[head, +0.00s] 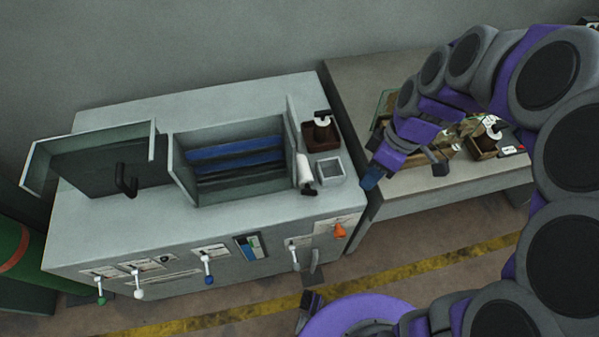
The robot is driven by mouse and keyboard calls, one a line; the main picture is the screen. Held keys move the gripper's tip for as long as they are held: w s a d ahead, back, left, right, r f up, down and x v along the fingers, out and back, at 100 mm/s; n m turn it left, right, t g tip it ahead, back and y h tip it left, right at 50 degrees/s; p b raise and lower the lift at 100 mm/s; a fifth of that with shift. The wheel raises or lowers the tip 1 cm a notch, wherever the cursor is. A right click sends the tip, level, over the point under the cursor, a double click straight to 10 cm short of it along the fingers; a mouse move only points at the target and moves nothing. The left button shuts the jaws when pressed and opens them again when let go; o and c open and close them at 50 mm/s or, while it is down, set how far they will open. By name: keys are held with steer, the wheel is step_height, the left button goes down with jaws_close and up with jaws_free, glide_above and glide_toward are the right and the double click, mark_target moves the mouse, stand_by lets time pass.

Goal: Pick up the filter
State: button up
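No thing in view can be told for certain as the filter. A white cylinder with a dark end (305,172) lies on the grey cabinet top, right of the open compartment. A small square piece with a pale frame and grey face (330,171) lies beside it. My gripper (407,173) is above the gap between the cabinet and the right-hand table, right of both pieces and apart from them. Its two fingers look spread, with a bluish tip on the left one and a dark tip on the right one. I see nothing clearly held between them.
The grey cabinet (110,215) has an open compartment with blue bars (235,155) and a raised lid with a black handle (125,180). Several levers line its front. A brown holder (320,133) stands at the back right. The right table (355,80) carries boxes, partly behind my arm.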

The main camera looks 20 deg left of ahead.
steer(key=w+a+f+n, duration=0.4)
steer(key=w+f+n, duration=0.1)
steer(key=w+f, duration=0.15)
steer(key=n+y+b, duration=0.1)
steer(key=n+b, duration=0.3)
glide_above(310, 190)
steer(key=w+d, duration=0.1)
step_height(310, 190, down, 17)
steer(key=shift+w+d+r, duration=0.1)
steer(key=shift+w+d, duration=0.05)
steer(key=f, duration=0.2)
steer(key=s+f+b, duration=0.1)
steer(key=f, duration=0.1)
steer(key=shift+d, duration=0.15)
steer(key=shift+a+f, duration=0.2)
steer(key=shift+f, duration=0.05)
steer(key=shift+a+f, duration=0.15)
steer(key=shift+a, duration=0.45)
steer(key=shift+d, duration=0.5)
jaws_close()
